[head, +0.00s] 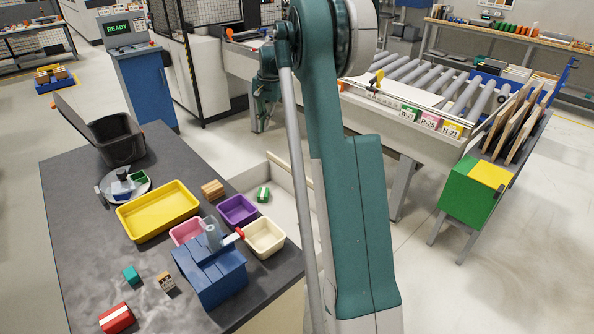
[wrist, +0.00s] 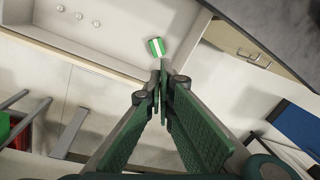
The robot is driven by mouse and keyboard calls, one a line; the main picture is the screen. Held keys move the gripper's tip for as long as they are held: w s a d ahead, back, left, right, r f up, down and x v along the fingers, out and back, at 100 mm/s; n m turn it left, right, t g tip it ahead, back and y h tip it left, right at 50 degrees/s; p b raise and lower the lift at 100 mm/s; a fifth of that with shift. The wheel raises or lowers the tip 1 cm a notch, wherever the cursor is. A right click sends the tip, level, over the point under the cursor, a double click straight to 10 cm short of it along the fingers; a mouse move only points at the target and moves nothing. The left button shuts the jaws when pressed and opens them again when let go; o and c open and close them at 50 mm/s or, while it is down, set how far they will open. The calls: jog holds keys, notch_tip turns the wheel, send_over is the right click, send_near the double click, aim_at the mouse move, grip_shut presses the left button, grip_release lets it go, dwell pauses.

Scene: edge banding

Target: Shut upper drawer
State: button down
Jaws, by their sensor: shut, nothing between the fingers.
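The open drawer (head: 285,197) sticks out from under the right side of the dark table. It has pale inner walls and a beige front edge. In the wrist view its pale interior (wrist: 120,32) fills the upper left, with the beige front panel (wrist: 60,50) running slantwise below. A green-and-white box (head: 263,194) lies inside the drawer; it also shows in the wrist view (wrist: 157,47). My gripper (wrist: 162,72) is shut and empty, its tips close to the drawer's front in the picture. Whether they touch it I cannot tell.
The dark table (head: 85,215) carries a yellow tray (head: 158,211), small bins, a blue block-like holder (head: 210,275) and a black bin (head: 115,140). A roller conveyor (head: 420,85) stands beyond the drawer. Bare floor (head: 225,135) lies between.

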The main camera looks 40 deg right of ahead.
jog(key=d+f+m+g+y+p, duration=0.1)
jog(key=d+f+m, duration=0.4)
jog(key=d+f, duration=1.8)
jog(key=shift+d+f+y+p, duration=0.25)
jog(key=shift+d+y+p, duration=0.15)
jog(key=shift+d+p, duration=0.3)
jog(key=shift+d, duration=0.1)
jog(key=shift+f, duration=0.15)
jog(key=a+f+b, duration=0.2)
jog(key=a+f, duration=0.4)
jog(key=f, duration=0.3)
jog(key=shift+a+f, duration=0.15)
jog(key=shift+a, duration=0.05)
